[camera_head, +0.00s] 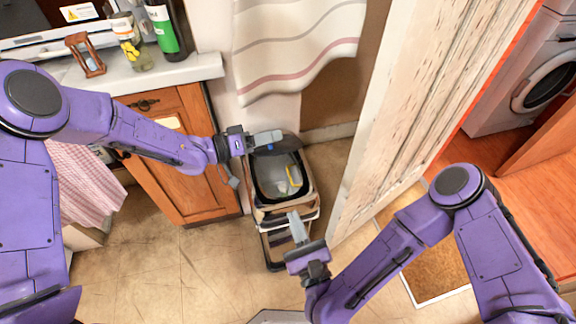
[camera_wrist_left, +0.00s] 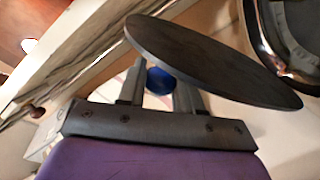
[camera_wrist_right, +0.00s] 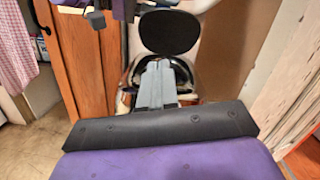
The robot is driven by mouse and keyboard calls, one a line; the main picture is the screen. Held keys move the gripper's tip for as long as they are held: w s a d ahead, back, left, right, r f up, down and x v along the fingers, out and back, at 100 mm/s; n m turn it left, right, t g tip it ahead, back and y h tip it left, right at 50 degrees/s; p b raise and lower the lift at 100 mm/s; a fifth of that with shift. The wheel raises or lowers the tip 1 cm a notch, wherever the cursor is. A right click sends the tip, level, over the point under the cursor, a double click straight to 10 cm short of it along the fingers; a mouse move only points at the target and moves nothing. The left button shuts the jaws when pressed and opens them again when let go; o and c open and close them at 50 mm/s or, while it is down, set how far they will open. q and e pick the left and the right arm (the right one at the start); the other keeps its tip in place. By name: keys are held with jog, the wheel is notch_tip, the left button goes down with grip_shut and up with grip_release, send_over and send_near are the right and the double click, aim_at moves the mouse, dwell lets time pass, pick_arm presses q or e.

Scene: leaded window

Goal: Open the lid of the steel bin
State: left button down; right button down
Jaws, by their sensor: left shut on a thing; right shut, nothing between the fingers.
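The steel bin (camera_head: 262,197) stands on the floor between the cabinet and the door, its mouth open to view. Its dark round lid (camera_head: 287,144) is tilted up at the back of the rim; the right wrist view shows it standing nearly upright (camera_wrist_right: 170,32). My left gripper (camera_head: 268,140) is at the lid, shut on a blue knob (camera_wrist_left: 160,80) beside the lid's face. My right gripper (camera_head: 295,219) is shut and empty, in front of and above the bin's near side. The right fingers hide part of the bin in the right wrist view.
A wooden cabinet (camera_head: 190,185) with a counter holding an hourglass (camera_head: 85,55) and bottles is left of the bin. A whitewashed door (camera_head: 395,110) stands close on its right. A curtain (camera_head: 300,45) hangs behind. Open floor lies in front.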

jog(key=m, duration=0.3)
jog(key=m+h, duration=0.1)
send_near(284, 153)
jog(key=shift+t, duration=0.3)
jog(key=w+f, duration=0.1)
jog(key=w, duration=0.1)
jog(key=w+a+f, duration=0.1)
jog(key=w+f, duration=0.1)
jog(key=shift+w+a+f, duration=0.15)
jog(key=shift+w+a, duration=0.1)
jog(key=shift+w, duration=0.05)
jog(key=shift+w+a+r, duration=0.15)
jog(key=shift+w+r, duration=0.25)
jog(key=shift+r, duration=0.3)
jog(key=shift+w+a+r, duration=0.2)
jog(key=shift+w+r, duration=0.25)
jog(key=shift+r, duration=0.25)
